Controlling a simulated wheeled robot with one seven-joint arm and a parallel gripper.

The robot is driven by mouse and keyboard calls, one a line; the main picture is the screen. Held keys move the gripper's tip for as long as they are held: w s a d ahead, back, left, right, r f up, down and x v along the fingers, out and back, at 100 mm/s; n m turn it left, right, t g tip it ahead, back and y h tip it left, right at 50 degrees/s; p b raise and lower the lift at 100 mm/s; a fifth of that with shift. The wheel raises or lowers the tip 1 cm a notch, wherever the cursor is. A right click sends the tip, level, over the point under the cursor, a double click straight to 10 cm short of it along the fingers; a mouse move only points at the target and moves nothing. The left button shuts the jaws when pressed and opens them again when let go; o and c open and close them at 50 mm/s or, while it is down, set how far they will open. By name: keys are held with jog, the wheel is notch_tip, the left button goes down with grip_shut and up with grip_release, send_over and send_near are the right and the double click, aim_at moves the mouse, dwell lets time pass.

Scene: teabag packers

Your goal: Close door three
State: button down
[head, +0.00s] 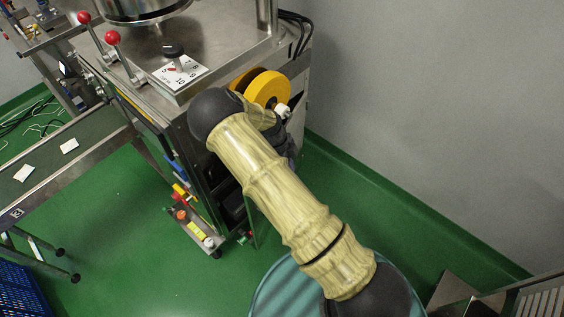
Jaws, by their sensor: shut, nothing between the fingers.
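The packing machine's cabinet (186,148) stands at the centre of the head view, below a steel top. Its lower side shows a dark opening (232,204) beside my arm. A thin, upright panel edge (252,222) stands out there and may be a door standing open; my arm partly covers it. No door number can be read, so I cannot tell which is door three. My arm reaches from the lower right to the machine and bends down near its right side. My gripper is hidden behind my own arm links, so its contact with a door does not show.
A yellow reel (267,88) sits on the machine's right side. Red-knobbed levers (112,38) stand on top. A conveyor (50,160) with white packets is at left, a blue crate (22,290) below it. Green floor is clear along the grey wall (430,110).

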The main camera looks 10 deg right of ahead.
jog(key=s+v, duration=0.1)
jog(key=v, duration=0.9)
jog(key=shift+w+b, duration=0.45)
jog(key=shift+d, duration=0.1)
jog(key=s+d+r+n+t+y, duration=0.1)
jog(key=s+d+r+n+t, duration=0.1)
jog(key=s+d+r+n, duration=0.2)
jog(key=s+d+r+n+t+y, duration=0.1)
jog(key=s+d+r+n, duration=0.4)
jog(key=s+r+n, duration=0.6)
jog(key=s+n+y, duration=0.1)
jog(key=s+n, duration=0.3)
jog(key=n, duration=0.2)
jog(key=shift+s+r+n+t+y, duration=0.3)
jog(key=shift+n+t, duration=0.1)
